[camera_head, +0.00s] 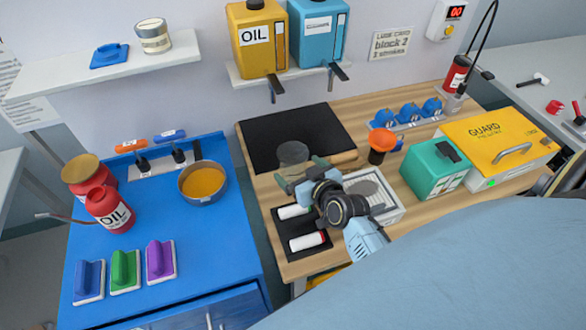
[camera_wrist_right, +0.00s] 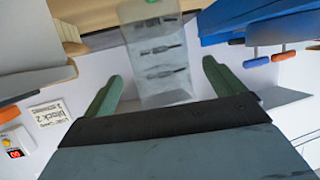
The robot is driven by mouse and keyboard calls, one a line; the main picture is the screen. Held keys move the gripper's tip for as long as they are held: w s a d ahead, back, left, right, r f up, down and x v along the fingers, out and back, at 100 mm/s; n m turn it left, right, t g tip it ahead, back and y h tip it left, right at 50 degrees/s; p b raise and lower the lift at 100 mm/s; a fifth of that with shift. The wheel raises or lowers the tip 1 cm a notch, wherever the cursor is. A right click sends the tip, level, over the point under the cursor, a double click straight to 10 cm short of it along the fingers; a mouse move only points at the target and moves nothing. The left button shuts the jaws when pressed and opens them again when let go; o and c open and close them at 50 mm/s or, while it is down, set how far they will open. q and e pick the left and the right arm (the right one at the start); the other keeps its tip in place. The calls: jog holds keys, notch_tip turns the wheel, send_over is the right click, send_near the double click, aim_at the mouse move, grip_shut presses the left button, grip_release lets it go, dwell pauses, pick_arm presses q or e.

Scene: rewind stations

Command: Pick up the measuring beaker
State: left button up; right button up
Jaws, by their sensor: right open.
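The measuring beaker (camera_head: 293,154) is a clear grey vessel. It stands near the front edge of the black mat on the wooden bench, and its lower part is partly hidden by my right gripper. In the right wrist view the beaker (camera_wrist_right: 157,45) appears upside down, with dark graduation marks, beyond and between the green fingers. My right gripper (camera_head: 302,172) is open, its fingers pointing toward the beaker from the near side. In the wrist view the gripper (camera_wrist_right: 163,85) has nothing clamped; whether a finger touches the beaker cannot be told. My left gripper is not in view.
The black mat (camera_head: 268,138) lies behind. A dark tray (camera_head: 284,228) with white rollers and a grey-topped box (camera_head: 391,207) stand close to my right gripper.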

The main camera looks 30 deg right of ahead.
aim_at(287, 160)
jog(key=x, duration=0.4)
jog(key=c, duration=1.1)
